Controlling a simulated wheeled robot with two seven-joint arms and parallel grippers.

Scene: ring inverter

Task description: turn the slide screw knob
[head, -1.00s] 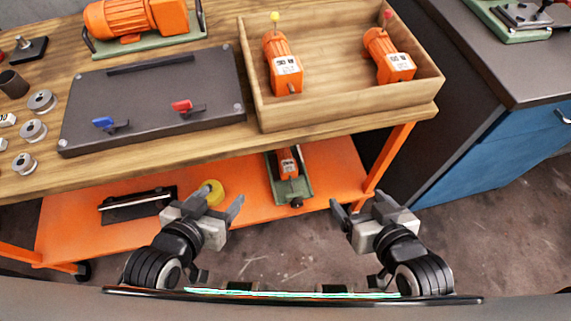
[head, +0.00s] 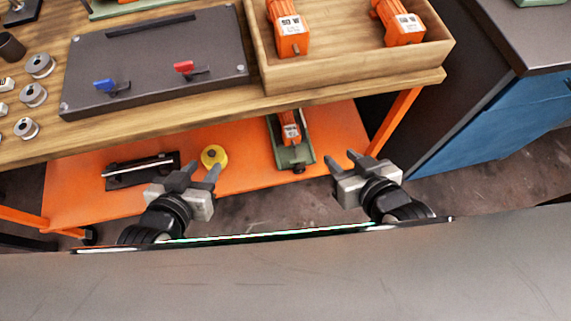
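A green slide base (head: 301,155) carrying a small orange motor (head: 290,126) sits on the orange lower shelf. A dark round knob (head: 299,170) is at its near end, close to the shelf's front edge. My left gripper (head: 202,171) is open and empty, in front of the shelf and left of the slide. My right gripper (head: 339,163) is open and empty, to the right of the knob and apart from it.
On the orange shelf (head: 235,180) are a yellow roll (head: 214,157) and a black linear rail (head: 142,171). The wooden tabletop (head: 180,126) overhangs the shelf, with a dark panel (head: 155,60) and a wooden tray (head: 355,75) of orange motors on it. A blue cabinet (head: 500,125) stands at right.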

